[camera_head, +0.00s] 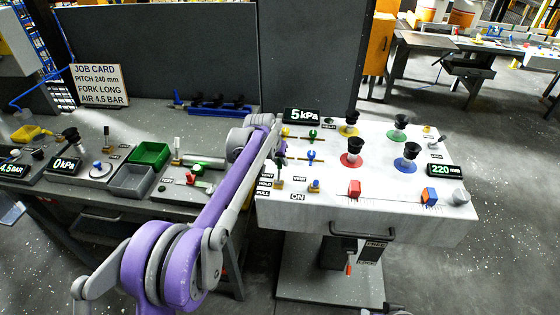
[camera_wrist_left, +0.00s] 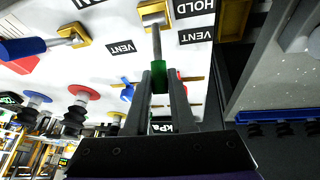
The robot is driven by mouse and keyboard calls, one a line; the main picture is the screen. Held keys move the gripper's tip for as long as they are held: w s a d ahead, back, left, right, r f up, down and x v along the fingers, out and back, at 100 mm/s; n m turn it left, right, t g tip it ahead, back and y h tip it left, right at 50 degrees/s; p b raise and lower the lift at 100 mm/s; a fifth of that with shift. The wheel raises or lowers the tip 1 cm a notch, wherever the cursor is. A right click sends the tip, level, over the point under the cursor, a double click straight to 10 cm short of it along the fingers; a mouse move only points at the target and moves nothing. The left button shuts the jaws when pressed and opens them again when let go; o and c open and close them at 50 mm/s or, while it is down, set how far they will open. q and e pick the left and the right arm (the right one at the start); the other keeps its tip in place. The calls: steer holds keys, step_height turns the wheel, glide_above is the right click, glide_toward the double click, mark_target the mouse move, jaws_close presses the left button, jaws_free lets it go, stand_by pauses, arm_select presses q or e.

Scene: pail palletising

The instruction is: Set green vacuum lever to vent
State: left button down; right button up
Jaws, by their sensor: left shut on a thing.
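The green vacuum lever (camera_wrist_left: 158,78) has a green grip on a thin metal rod that rises from a gold base (camera_wrist_left: 153,14). My left gripper (camera_wrist_left: 159,73) is shut on the green grip, one dark finger on each side. In the head view my left gripper (camera_head: 280,150) is at the left end of the white panel (camera_head: 430,213), and the arm partly hides it. The lever's gold base (camera_head: 278,184) shows there beside HOLD and VENT labels. I cannot tell which label the lever is set to. My right gripper is not in view.
A blue-gripped lever (camera_wrist_left: 22,48) stands beside the green one, with a VENT label (camera_wrist_left: 120,46) between them. A display (camera_head: 302,115) above reads 5 kPa. Suction cups (camera_head: 352,152) stand on coloured discs further right. A grey bench (camera_head: 185,212) with bins is left.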

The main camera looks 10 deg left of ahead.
arm_select(q)
steer(key=c, duration=0.8)
jaws_free()
steer(key=shift+w, duration=0.15)
steer(key=shift+o, duration=0.2)
steer(key=v, duration=1)
steer(key=shift+r, duration=0.35)
steer(key=shift+s, duration=0.25)
steer(key=s+a+f+y, duration=0.1)
steer(key=s+a, duration=0.2)
steer(key=s, duration=1.5)
steer(key=s+a+f, duration=0.1)
steer(key=s+f, duration=0.4)
steer(key=s, duration=0.5)
steer(key=s+a+f+n+y, duration=0.1)
steer(key=s+a+f, duration=0.1)
steer(key=s+f, duration=0.4)
steer(key=s, duration=0.4)
steer(key=shift+f+n, duration=0.25)
steer(key=shift+n, duration=0.05)
